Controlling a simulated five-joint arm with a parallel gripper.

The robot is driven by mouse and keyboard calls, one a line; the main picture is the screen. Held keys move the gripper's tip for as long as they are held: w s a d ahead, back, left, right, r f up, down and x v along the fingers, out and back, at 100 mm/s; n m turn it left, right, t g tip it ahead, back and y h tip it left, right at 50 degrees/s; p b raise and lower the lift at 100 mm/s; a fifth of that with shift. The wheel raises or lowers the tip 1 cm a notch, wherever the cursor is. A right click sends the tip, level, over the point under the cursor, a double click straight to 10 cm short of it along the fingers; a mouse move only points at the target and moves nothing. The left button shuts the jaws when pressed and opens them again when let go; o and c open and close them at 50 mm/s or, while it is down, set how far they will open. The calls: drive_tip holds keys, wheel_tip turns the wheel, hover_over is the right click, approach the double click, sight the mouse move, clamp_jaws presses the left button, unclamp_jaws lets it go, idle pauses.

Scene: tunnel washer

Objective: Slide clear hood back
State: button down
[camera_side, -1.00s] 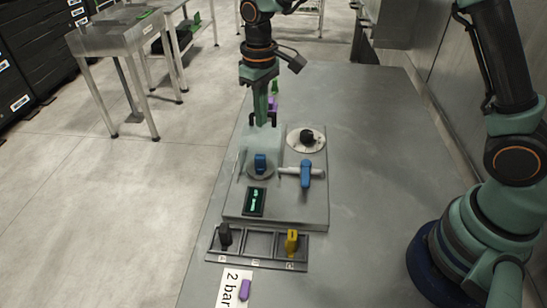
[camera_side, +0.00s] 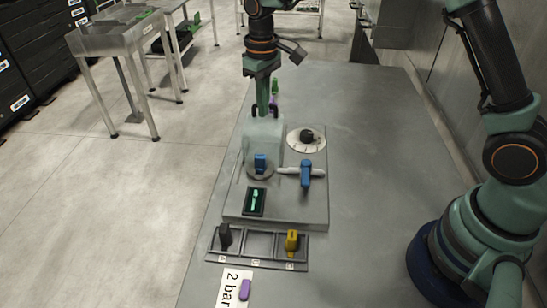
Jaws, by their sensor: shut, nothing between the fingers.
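The clear hood (camera_side: 264,133) is a pale see-through box on the far left part of the grey panel (camera_side: 286,214). A dark handle (camera_side: 273,111) stands at its far end. My gripper (camera_side: 262,114) points down with its fingers shut and empty, at the handle between its dark uprights. I cannot tell whether the fingers touch it. A blue knob (camera_side: 260,162) on a round grey disc sits at the hood's near end; whether the hood still covers it is unclear.
A blue-handled valve (camera_side: 305,174) and a white dial (camera_side: 306,139) stand right of the hood. A black rack (camera_side: 265,261) holds a black piece and a yellow piece (camera_side: 291,240).

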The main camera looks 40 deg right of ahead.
drive_tip(key=shift+w+d, duration=0.85)
drive_tip(key=shift+w+d, duration=1.05)
wheel_tip(320, 180, up, 6)
drive_tip(key=shift+w+d, duration=0.3)
idle(0.5)
